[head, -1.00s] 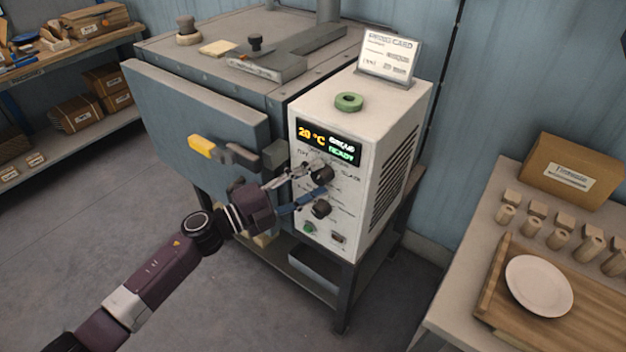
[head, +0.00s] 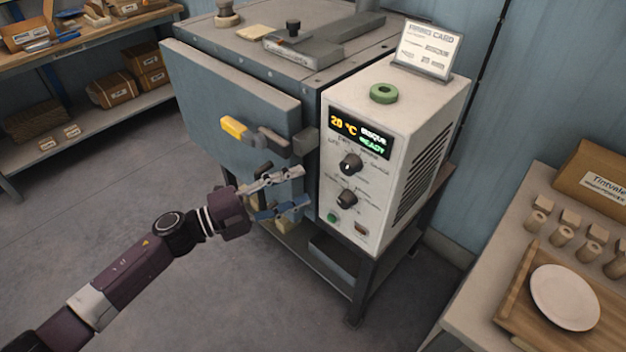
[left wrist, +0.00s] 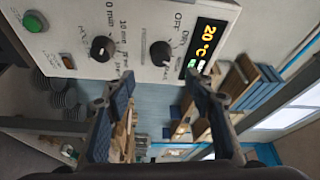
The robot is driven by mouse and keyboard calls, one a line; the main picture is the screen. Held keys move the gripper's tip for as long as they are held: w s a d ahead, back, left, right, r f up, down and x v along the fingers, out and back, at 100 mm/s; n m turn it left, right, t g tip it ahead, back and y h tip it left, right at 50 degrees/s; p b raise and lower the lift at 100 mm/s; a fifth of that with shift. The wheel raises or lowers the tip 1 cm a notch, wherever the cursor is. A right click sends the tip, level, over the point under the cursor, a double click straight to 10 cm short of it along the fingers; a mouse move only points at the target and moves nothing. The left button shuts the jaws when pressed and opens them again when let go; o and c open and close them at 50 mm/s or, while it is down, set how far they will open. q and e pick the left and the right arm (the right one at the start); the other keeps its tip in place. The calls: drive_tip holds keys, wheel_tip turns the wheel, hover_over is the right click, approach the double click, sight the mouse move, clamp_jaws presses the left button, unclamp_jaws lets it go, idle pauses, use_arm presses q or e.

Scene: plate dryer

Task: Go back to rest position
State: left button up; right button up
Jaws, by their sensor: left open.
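The dryer (head: 235,125) is a grey cabinet with a white control box (head: 393,135) at its right. The box's display (head: 359,136) reads 20 °C, BISQUE, READY. Below it are an upper black knob (head: 350,164), a lower black knob (head: 347,199) and a green button (head: 331,217). My left gripper (head: 303,188) is open and empty, in front of the dryer just left of the knobs and apart from them. In the left wrist view, the open fingers (left wrist: 152,92) hold nothing, and the upper knob (left wrist: 161,53) and lower knob (left wrist: 102,48) show beyond them. My right gripper is not in view.
A yellow-ended handle (head: 236,128) is on the dryer's door. A green ring (head: 383,93) and a card (head: 428,50) are on the control box. At right, a table (head: 470,262) bears a plate (head: 565,297) on a wooden board. Shelves stand at back left. Floor at left is clear.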

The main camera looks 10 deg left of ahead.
use_arm(q)
drive_tip(key=shift+s+a, duration=0.2)
drive_tip(key=shift+a, duration=0.1)
drive_tip(key=w+a+f+n+t+y, duration=0.2)
drive_tip(key=a+f+n+y, duration=0.25)
drive_tip(key=f, duration=0.45)
drive_tip(key=w+a+f+n+t+y, duration=0.2)
drive_tip(key=a+f+n+y, duration=0.15)
drive_tip(key=f+n, duration=0.4)
drive_tip(key=s+a+f+n+g+y, duration=0.1)
drive_tip(key=s+a+f+n+y, duration=0.2)
drive_tip(key=f, duration=0.5)
drive_tip(key=s+a+f+n+g+y, duration=0.1)
drive_tip(key=s+a+f, duration=0.1)
drive_tip(key=s+f, duration=0.35)
drive_tip(key=s+a+f+n+g+y, duration=0.1)
drive_tip(key=s+a+f+n+y, duration=0.15)
drive_tip(key=f, duration=0.65)
drive_tip(key=s+f+n+g+y, duration=0.1)
drive_tip(key=s+f+n+g, duration=0.35)
drive_tip(key=s+f, duration=1.35)
drive_tip(key=s+d+f+n+g, duration=0.1)
drive_tip(key=s+g, duration=0.1)
drive_tip(key=s, duration=0.9)
drive_tip(key=s+d+f+n+g, duration=0.1)
drive_tip(key=s+d+f+g, duration=0.1)
drive_tip(key=s, duration=0.9)
drive_tip(key=shift+f+g, duration=0.15)
drive_tip(key=shift+g, duration=0.6)
